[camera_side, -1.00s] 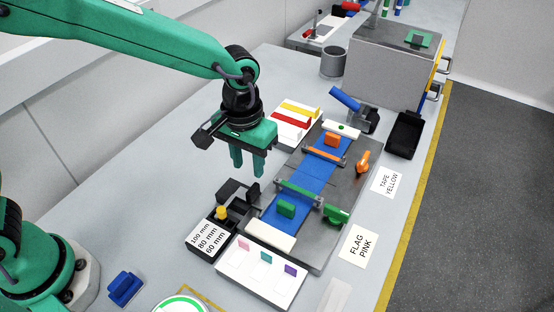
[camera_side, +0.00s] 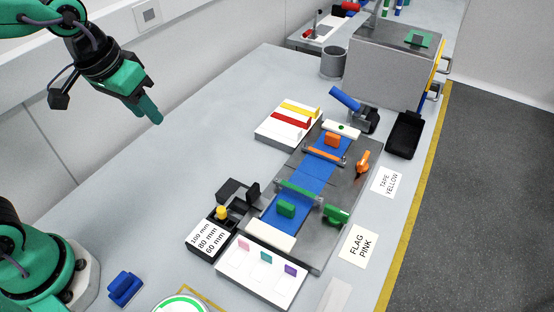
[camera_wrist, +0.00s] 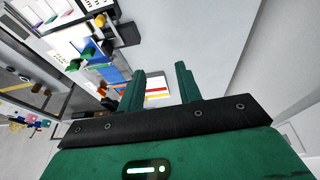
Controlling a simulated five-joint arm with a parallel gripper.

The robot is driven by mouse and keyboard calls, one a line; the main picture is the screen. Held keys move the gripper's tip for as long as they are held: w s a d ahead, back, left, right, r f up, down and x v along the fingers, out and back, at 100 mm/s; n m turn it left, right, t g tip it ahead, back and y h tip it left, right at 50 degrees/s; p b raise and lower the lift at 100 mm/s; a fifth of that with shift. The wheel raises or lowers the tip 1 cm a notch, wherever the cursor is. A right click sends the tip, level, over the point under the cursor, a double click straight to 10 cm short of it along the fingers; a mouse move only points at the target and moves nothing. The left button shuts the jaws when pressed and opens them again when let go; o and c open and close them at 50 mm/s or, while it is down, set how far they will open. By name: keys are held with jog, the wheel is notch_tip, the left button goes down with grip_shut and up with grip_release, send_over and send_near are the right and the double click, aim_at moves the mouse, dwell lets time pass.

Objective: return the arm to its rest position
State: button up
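My gripper (camera_side: 153,112) is raised high at the upper left in the side view, well away from the fixture on the table. In the wrist view its two green fingers (camera_wrist: 158,88) stand apart with nothing between them that they hold. A white rack with yellow and red strips (camera_wrist: 158,88) shows beyond the fingers, far off. My gripper touches nothing.

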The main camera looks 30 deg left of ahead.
jog(key=s+a+t, duration=0.2)
jog(key=s+a, duration=0.4)
jog(key=s, duration=0.1)
jog(key=shift+r+y, duration=0.3)
jog(key=shift+r, duration=0.05)
